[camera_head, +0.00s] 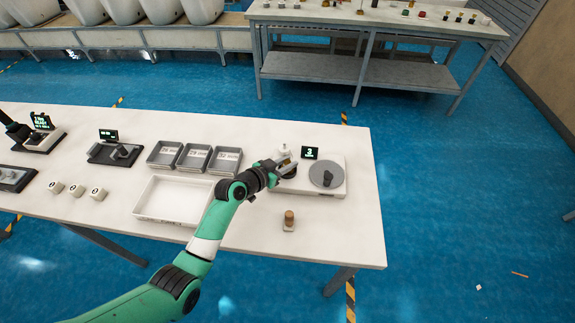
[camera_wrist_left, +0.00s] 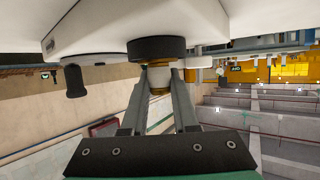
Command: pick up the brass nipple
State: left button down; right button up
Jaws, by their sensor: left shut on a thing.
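My left gripper (camera_head: 288,168) is over the left part of a white device at the right end of the table. In the left wrist view the gripper (camera_wrist_left: 158,76) is shut on the brass nipple (camera_wrist_left: 158,91), a small round piece with brass-coloured and pale bands. The nipple is right at a black round fitting (camera_wrist_left: 156,49) on the device; I cannot tell whether they touch. The fingers hide its sides, and in the head view the nipple is hard to make out. My right gripper is in neither view.
The white device (camera_head: 312,189) carries a grey disc with a dark knob (camera_head: 327,178) and a small display (camera_head: 309,153). A brown cylinder (camera_head: 289,217) stands on a pale base in front. Three grey bins (camera_head: 163,160) and a white tray (camera_head: 160,214) lie left.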

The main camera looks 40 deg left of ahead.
aim_at(287, 163)
pick_arm(q)
jog(key=shift+r+p, duration=0.3)
jog(key=shift+r, duration=0.35)
jog(key=r+p, duration=0.1)
jog(key=r, duration=0.2)
jog(key=shift+s+d+p, duration=0.15)
jog(key=shift+s+p, duration=0.05)
jog(key=shift+p, duration=0.15)
jog(key=s+d+r+p, duration=0.7)
jog(key=s+d+r, duration=0.1)
jog(key=s+d, duration=0.1)
jog(key=shift+s+r, duration=0.35)
jog(key=shift+s, duration=0.2)
